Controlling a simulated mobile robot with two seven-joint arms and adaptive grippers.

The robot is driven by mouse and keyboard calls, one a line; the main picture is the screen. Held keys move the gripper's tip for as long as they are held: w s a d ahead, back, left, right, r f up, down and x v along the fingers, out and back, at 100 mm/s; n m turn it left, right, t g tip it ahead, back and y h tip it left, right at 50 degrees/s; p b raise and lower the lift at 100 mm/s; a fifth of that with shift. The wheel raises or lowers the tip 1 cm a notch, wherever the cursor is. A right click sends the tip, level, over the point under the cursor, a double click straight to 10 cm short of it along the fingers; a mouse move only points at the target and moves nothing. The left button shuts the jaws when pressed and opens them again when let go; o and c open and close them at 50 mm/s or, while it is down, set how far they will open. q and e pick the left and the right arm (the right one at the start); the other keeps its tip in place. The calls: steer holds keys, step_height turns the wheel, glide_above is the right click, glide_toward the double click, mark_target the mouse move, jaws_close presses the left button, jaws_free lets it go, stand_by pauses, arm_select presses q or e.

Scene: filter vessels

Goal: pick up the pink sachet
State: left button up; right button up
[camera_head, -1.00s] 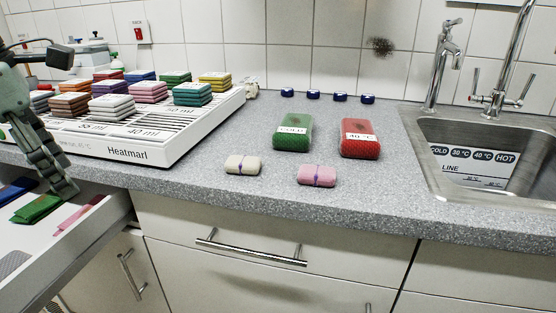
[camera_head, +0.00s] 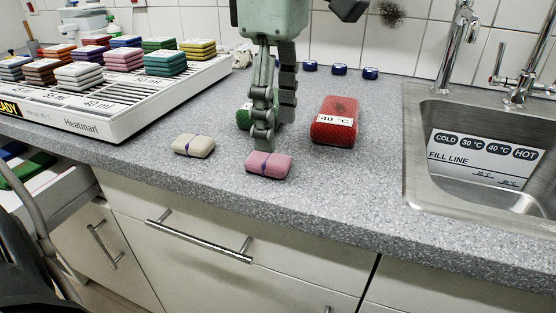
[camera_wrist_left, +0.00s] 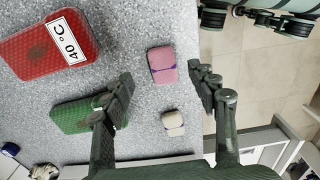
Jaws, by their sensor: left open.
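The gripper is open and holds nothing. I cannot tell the exact height of the fingertips above the sachet. My right gripper is not in view.
A cream sachet (camera_head: 193,146) lies left of the pink one. A red pack (camera_head: 337,118) marked 40 °C lies behind right; a green pack (camera_head: 243,117) is partly hidden by my gripper. A sink (camera_head: 415,165) is at the right, a rack (camera_head: 130,120) of stacked packs at the left.

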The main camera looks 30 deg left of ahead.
mark_target(273, 158)
arm_select(q)
steer(key=f, duration=0.5)
steer(key=shift+s+a, duration=0.15)
steer(key=shift+s, duration=0.05)
steer(key=shift+c, duration=0.4)
steer(key=c, duration=0.9)
